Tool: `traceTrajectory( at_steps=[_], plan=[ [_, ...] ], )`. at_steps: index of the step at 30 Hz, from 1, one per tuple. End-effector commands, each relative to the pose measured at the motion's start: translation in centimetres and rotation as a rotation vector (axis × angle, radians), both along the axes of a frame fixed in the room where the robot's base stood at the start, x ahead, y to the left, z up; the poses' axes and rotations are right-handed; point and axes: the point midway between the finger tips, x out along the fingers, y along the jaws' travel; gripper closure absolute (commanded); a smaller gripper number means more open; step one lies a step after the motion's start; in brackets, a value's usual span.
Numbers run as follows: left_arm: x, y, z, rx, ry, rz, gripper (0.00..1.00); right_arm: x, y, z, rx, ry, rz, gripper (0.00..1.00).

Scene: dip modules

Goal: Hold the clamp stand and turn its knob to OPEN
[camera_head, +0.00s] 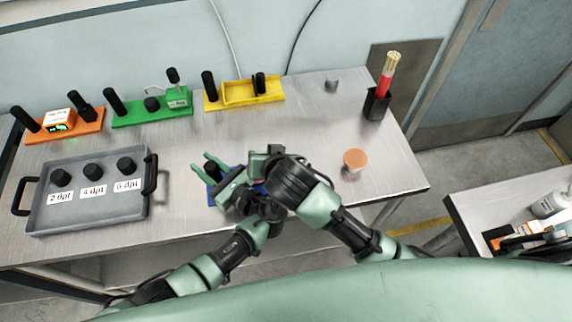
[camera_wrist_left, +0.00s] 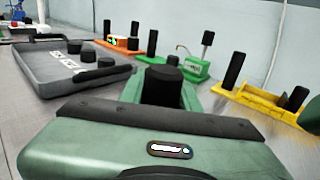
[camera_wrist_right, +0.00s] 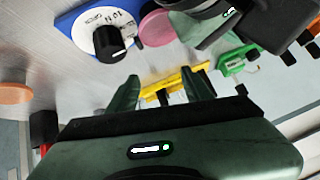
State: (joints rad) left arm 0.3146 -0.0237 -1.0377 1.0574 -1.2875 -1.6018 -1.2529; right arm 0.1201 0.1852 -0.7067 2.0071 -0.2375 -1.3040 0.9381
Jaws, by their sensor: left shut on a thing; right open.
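The clamp stand has a blue base (camera_wrist_right: 70,24), a white lettered dial and a black knob (camera_wrist_right: 110,42), seen at upper left of the right wrist view. Its lettering is too tilted to read surely. In the head view the arms mostly cover the blue base (camera_head: 212,201). My left gripper (camera_head: 210,169) is shut on the stand's black post, a dark cylinder (camera_wrist_left: 163,86) between its fingers in the left wrist view. My right gripper (camera_wrist_right: 164,76) is open and empty, with the knob outside its fingers, above and left in its wrist view.
A grey tray (camera_head: 84,215) with black knobs lies left. Orange (camera_head: 68,133), green (camera_head: 155,116) and yellow (camera_head: 244,100) stands line the back. An orange-topped jar (camera_head: 355,158) and a black holder (camera_head: 376,106) stand right. A pink disc (camera_wrist_right: 154,28) is beside the dial.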

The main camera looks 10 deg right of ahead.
Motion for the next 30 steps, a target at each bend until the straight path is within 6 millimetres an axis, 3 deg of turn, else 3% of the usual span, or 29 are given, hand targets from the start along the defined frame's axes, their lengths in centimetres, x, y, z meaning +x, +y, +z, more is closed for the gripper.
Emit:
traceTrajectory(
  at_steps=[8, 15, 23, 30],
  plan=[
    [0.0, 0.0, 0.0, 0.0, 0.001, 0.001, 1.0, 2.1, -0.9, -1.6, -0.138, 0.354, 0.164, 0.5],
    [0.0, 0.1, -0.1, 0.0, 0.001, 0.001, 1.0, 2.2, -3.7, 1.0, -0.235, 0.64, 0.289, 0.5],
    [0.0, 0.0, -0.1, 0.001, 0.002, 0.001, 1.0, 1.8, -5.2, 3.0, -0.263, 0.768, 0.353, 0.5],
    [0.0, 0.0, -0.1, 0.001, 0.002, 0.0, 1.0, 1.6, -5.2, 0.0, -0.263, 0.779, 0.356, 0.5]
  ],
)
